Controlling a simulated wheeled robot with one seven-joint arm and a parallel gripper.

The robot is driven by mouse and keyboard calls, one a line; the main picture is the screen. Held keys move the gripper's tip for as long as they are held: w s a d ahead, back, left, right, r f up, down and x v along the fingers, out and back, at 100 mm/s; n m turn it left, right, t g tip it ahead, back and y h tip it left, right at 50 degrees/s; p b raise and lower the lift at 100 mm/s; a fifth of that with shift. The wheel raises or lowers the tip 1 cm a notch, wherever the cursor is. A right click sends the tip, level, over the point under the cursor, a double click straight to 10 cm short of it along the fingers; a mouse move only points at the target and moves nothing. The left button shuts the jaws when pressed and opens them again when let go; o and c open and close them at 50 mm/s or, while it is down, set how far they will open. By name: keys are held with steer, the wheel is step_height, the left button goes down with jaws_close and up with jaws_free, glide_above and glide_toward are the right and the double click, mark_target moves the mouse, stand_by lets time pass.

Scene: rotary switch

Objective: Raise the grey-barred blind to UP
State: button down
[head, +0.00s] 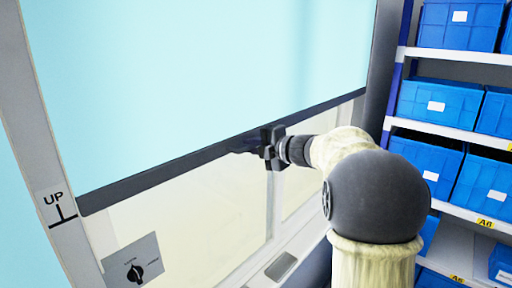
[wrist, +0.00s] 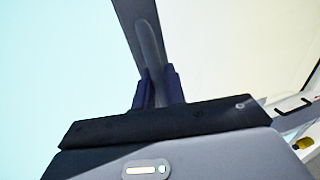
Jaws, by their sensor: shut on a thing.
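The pale blue blind (head: 200,80) covers the upper part of the window, and its dark grey bottom bar (head: 160,174) slopes up to the right in the head view. The UP mark (head: 58,205) is on the left window frame; the bar's left end is close beside its line. My gripper (head: 262,146) is at the bar, right of its middle. The fingers hide part of the bar.
A rotary switch (head: 134,272) sits on a grey plate at the lower left. A small grey box (head: 281,266) is on the sill below my gripper. Shelves with several blue bins (head: 440,103) stand at the right, behind my arm. The glass below the bar is clear.

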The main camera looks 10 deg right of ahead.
steer(key=shift+r, duration=0.35)
steer(key=c, duration=1.5)
jaws_free()
steer(key=shift+s+f, duration=0.1)
steer(key=b+v, duration=0.7)
steer(key=v, duration=1)
steer(key=shift+s+d, duration=0.1)
steer(key=shift+s, duration=0.1)
